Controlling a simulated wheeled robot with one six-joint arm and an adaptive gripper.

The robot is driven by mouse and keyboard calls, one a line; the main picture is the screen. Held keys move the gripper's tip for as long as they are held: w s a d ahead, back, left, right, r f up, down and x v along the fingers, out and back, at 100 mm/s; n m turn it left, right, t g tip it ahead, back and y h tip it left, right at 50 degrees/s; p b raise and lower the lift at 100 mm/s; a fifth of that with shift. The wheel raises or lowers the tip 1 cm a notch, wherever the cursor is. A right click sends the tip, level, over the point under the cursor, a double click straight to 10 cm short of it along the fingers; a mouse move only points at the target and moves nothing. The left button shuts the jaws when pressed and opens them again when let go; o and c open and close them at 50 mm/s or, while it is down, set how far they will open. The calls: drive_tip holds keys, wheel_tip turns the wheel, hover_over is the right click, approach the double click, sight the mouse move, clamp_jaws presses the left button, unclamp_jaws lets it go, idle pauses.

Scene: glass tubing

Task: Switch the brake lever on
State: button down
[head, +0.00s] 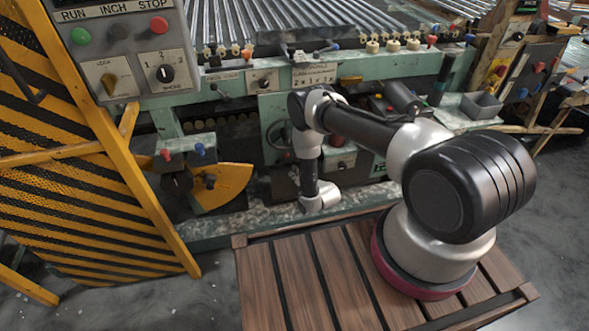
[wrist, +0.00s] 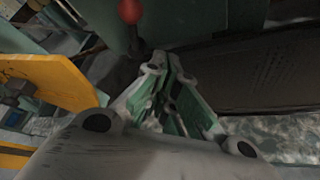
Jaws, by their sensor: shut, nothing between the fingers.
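A lever with a red knob (wrist: 130,11) and a dark stem stands at the top of the wrist view, just beyond and left of my fingertips. No lettering on it can be read, so I cannot confirm it is the brake lever. My gripper (wrist: 163,68) is shut and empty, its green-padded fingers pointing toward the lever's base. I cannot tell whether they touch it. In the head view my arm reaches down to the machine's low front, and the fingers cannot be made out. I cannot pick out this same lever there.
A yellow plate (head: 228,184) lies left of my wrist, also in the wrist view (wrist: 58,76). A striped yellow guard (head: 85,175) closes the left side. A dark panel (wrist: 245,72) lies right of my fingers.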

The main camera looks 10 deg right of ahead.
drive_tip(key=s+a+r, duration=0.1)
drive_tip(key=s+r, duration=0.1)
drive_tip(key=s, duration=0.4)
drive_tip(key=shift+s+r, duration=0.2)
drive_tip(key=shift+r, duration=0.2)
